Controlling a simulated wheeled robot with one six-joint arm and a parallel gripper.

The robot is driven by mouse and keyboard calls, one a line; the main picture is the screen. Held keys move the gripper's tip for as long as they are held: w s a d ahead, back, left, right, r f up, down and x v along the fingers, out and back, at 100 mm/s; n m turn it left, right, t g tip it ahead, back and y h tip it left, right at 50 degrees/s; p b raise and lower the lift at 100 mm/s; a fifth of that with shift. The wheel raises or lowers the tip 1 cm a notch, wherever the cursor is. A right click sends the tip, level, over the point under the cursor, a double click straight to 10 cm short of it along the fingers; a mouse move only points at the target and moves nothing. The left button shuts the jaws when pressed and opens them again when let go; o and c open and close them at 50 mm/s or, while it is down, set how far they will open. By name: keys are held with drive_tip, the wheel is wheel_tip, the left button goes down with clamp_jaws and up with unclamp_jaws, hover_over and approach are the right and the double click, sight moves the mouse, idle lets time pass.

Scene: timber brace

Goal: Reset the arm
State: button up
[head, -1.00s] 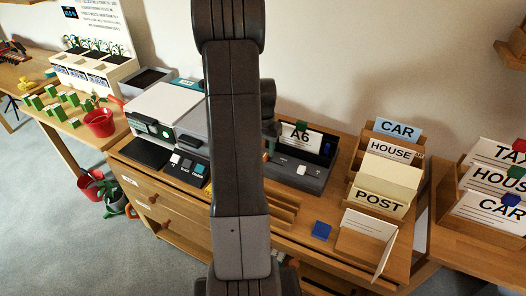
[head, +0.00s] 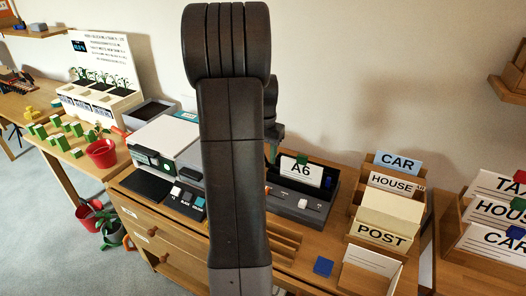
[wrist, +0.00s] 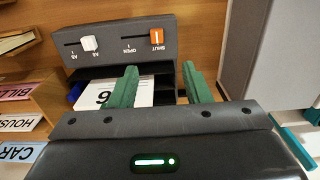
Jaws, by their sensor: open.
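My gripper (wrist: 160,85) shows in the wrist view with two green fingers spread apart and nothing between them. Beyond the fingers is a white card (wrist: 141,93) standing in a dark desk device (wrist: 115,45). The device has a white slider and an orange switch beside the word SHUT. In the head view my arm stands upright in the middle and hides most of the gripper.
A printer-like machine (head: 163,142) stands left of my arm. Right of the device are a wooden card rack (head: 352,205), a blue block (head: 323,266) and another rack (head: 453,215). A red pot (head: 101,153) stands further left. The wall above the desk is mostly clear.

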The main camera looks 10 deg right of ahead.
wheel_tip(320, 180, down, 14)
drive_tip(key=shift+r, duration=0.1)
drive_tip(key=shift+s+d, duration=0.15)
drive_tip(key=shift+d, duration=0.1)
drive_tip(key=shift+s+d, duration=0.15)
idle(0.4)
